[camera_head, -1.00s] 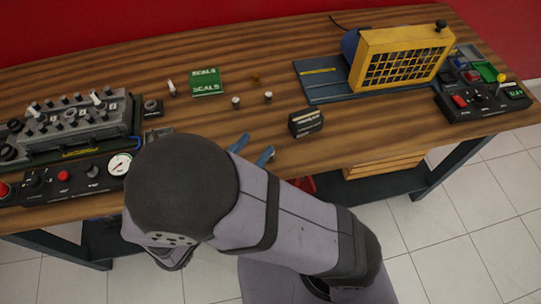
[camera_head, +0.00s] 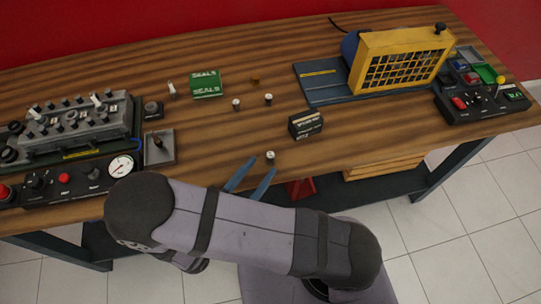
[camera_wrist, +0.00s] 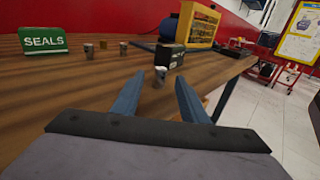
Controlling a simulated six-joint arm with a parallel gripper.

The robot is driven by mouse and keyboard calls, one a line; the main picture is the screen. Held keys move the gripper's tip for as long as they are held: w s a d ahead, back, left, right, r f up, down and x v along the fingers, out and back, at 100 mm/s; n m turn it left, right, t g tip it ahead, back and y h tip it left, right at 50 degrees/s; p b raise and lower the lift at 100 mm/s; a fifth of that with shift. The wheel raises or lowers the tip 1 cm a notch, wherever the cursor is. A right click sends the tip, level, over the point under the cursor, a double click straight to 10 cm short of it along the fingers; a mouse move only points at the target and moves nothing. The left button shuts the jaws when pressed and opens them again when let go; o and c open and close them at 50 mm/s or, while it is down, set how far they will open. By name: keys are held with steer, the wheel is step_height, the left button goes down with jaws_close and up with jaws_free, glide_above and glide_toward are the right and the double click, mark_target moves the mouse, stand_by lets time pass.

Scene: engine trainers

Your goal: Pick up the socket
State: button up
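A small silvery socket-like cylinder (camera_head: 270,155) stands upright near the table's front edge. In the wrist view it also shows (camera_wrist: 160,76), just beyond the gap between my fingertips. My gripper (camera_head: 261,168) has two blue fingers spread apart with nothing held between them. In the wrist view, my gripper (camera_wrist: 161,82) points toward the cylinder, apart from it. Two similar small cylinders stand farther back, one on the left (camera_head: 237,103) and one on the right (camera_head: 268,98). I cannot tell for certain which is the task's socket.
A black box (camera_head: 306,124) stands close behind the cylinder. A green SEALS box (camera_head: 206,84), a spark-plug-like piece (camera_head: 172,88) and a brass piece (camera_head: 255,80) are farther back. A small grey tray (camera_head: 159,147) lies left. The wooden table (camera_head: 205,125) is clear between them.

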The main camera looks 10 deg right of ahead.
mark_target(269, 158)
steer(key=shift+w+d, duration=0.3)
steer(key=shift+d, duration=0.05)
steer(key=shift+w+d+r+p, duration=0.1)
steer(key=shift+w+d+p, duration=0.1)
steer(key=shift+d+p, duration=0.1)
steer(key=p+x, duration=0.1)
steer(key=x, duration=0.2)
steer(key=shift+r, duration=0.15)
steer(key=shift+w+d+p, duration=0.35)
steer(key=shift+w+d, duration=0.15)
steer(key=shift+w, duration=0.05)
jaws_close()
